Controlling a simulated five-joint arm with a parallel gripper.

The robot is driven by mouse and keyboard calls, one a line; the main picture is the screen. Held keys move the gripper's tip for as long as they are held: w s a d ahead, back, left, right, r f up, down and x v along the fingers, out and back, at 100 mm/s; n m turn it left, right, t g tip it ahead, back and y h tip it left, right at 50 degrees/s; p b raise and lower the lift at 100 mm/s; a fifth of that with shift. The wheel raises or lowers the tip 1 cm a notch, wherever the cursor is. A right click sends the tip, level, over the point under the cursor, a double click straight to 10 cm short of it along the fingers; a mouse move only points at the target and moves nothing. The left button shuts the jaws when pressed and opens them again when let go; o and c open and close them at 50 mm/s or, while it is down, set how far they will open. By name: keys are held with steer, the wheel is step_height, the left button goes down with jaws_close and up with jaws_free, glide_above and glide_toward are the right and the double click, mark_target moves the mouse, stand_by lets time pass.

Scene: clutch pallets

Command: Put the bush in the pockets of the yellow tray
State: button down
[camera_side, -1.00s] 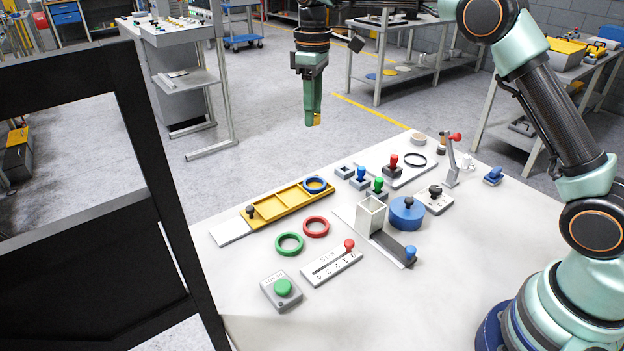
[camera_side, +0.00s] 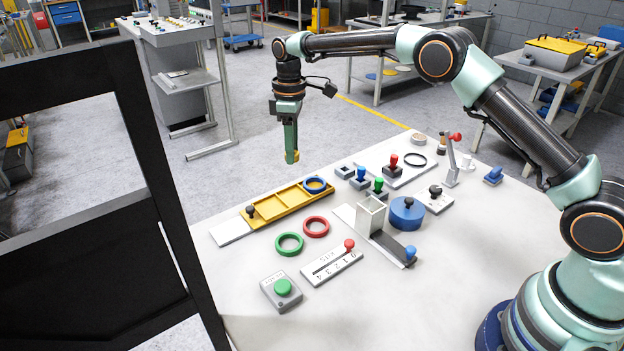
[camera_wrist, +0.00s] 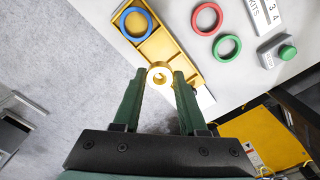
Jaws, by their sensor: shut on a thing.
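The yellow tray (camera_side: 270,210) lies on the table's left part, with a row of pockets. A blue ring (camera_side: 316,184) sits at its right end; the other pocket areas look empty. My gripper (camera_side: 291,153) is shut on the small yellow bush (camera_side: 292,158), above and behind the tray in the side view. In the wrist view the bush (camera_wrist: 159,77) is a ring with a hole, between my fingertips (camera_wrist: 159,74). It overlaps the tray (camera_wrist: 172,48) there and hides part of it.
A green ring (camera_side: 289,244) and a red ring (camera_side: 316,227) lie in front of the tray. A black knob (camera_side: 250,211) stands at the tray's left end. A grey upright box (camera_side: 370,215) and a blue round block (camera_side: 407,212) stand to the right.

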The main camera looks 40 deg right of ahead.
mark_target(294, 197)
step_height(294, 197, down, 11)
steer(key=shift+r, duration=0.1)
stand_by(0.4)
steer(key=c, duration=0.7)
jaws_free()
steer(key=shift+f, duration=0.2)
steer(key=shift+c, duration=0.2)
steer(key=shift+r, duration=0.15)
